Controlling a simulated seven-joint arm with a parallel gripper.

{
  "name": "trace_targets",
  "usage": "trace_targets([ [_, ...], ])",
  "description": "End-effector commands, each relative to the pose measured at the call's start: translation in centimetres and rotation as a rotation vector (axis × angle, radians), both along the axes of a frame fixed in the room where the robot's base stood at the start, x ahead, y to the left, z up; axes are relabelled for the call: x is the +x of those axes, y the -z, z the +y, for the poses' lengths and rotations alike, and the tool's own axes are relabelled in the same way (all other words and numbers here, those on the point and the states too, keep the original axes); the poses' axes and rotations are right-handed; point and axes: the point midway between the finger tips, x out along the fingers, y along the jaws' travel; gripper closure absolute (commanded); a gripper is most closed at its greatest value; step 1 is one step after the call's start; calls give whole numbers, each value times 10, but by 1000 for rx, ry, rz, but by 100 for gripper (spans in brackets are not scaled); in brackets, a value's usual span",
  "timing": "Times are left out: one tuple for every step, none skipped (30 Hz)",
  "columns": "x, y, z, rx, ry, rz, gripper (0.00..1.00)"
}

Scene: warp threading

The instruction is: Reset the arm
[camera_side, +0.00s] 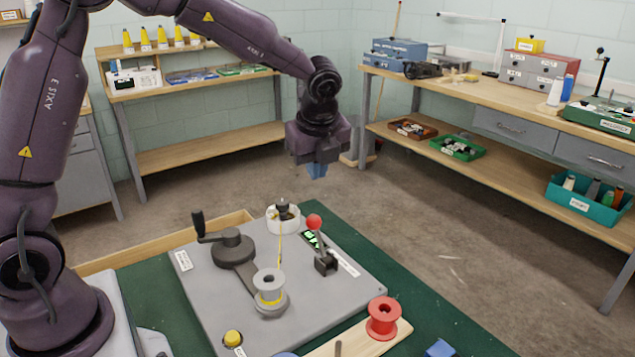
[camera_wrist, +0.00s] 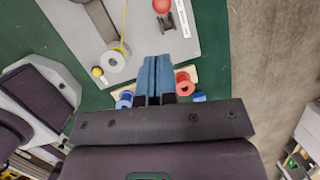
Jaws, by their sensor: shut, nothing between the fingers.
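My gripper (camera_side: 317,171) hangs high above the far side of the work table, pointing down, with blue fingers. In the wrist view its two blue fingers (camera_wrist: 156,77) lie side by side, shut with nothing between them. Below it is a grey plate (camera_side: 205,290) on a green mat. The plate carries a dark crank (camera_side: 232,245), a grey spool (camera_side: 269,288) with yellow thread, a white round cup (camera_side: 284,219) and a lever with a red knob (camera_side: 314,221). The yellow thread runs from the spool up to a dark guide (camera_side: 282,205). My gripper touches none of these.
A red spool (camera_side: 384,318) stands on a wooden strip at the front right. A yellow button (camera_side: 233,338) and a blue block (camera_side: 439,348) are near the front edge. Workbenches stand at the back. The air around my gripper is clear.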

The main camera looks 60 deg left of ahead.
Motion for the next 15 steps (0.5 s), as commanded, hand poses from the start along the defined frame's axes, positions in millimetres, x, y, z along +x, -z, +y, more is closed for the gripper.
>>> trace_targets([
  [0,-2,0,0,0,-1,100],
  [0,-3,0,0,0,0,100],
  [-1,-3,0,0,0,0,100],
  [-1,-3,0,-1,0,0,100],
  [-1,-3,0,-1,0,0,100],
  [0,-3,0,-1,0,0,100],
  [0,-3,0,-1,0,0,100],
  [0,-3,0,-1,0,0,100],
  [0,-3,0,-1,0,0,100],
  [0,-3,0,-1,0,0,100],
  [0,-3,0,-1,-2,0,100],
  [0,-3,0,-2,-10,-3,100],
  [0,-3,0,-3,-23,-7,100],
  [0,-3,0,-7,-41,-12,100],
  [0,-2,0,-14,-76,-21,100],
])
